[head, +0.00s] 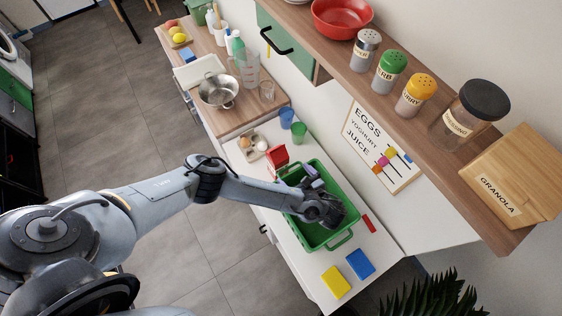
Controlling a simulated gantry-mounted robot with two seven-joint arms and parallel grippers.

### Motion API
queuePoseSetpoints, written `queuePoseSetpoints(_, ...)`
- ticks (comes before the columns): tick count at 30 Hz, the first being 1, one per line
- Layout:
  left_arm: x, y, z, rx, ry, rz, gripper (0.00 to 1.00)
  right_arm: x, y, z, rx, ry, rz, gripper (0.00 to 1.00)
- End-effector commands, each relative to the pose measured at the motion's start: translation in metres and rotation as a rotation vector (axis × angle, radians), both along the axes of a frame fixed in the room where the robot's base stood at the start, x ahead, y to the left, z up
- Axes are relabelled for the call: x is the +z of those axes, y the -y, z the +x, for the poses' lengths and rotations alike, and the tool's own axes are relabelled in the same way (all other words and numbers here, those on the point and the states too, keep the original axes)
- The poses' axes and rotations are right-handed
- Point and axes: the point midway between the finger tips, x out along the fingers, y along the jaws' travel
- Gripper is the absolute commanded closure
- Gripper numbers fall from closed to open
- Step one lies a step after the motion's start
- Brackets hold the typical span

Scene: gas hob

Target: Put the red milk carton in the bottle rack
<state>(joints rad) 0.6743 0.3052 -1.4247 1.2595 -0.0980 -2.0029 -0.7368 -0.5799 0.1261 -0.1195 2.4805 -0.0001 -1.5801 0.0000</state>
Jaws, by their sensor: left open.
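A red carton (277,155) with some white on it stands on the white counter, just beyond the far left corner of a green crate. The green crate (347,240) has handles and sits on the counter; I cannot tell whether it is the bottle rack. My left gripper (328,213) is over the crate, pointing down, with its jaws open. The carton is apart from it, up and to the left. The gripper and forearm hide part of the crate's inside, where a pale purple item (310,171) shows. My right gripper is not in view.
A blue cup (286,118) and a green cup (299,132) stand behind the carton, with an egg tray (252,146) left of it. Yellow (336,282) and blue (360,263) blocks lie near the front. A wooden shelf (440,153) with jars overhangs the right side.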

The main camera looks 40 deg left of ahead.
Motion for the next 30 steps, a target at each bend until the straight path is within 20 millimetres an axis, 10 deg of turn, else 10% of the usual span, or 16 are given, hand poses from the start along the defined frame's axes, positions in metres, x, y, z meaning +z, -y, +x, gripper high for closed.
queuePoseSetpoints(15, -0.018, -0.050, 0.021, -0.004, 0.007, 0.050, 0.00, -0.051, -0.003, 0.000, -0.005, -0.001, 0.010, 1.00)
queuePoseSetpoints(30, -0.026, -0.083, 0.028, -0.003, 0.006, 0.053, 0.00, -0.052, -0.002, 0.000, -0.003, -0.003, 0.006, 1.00)
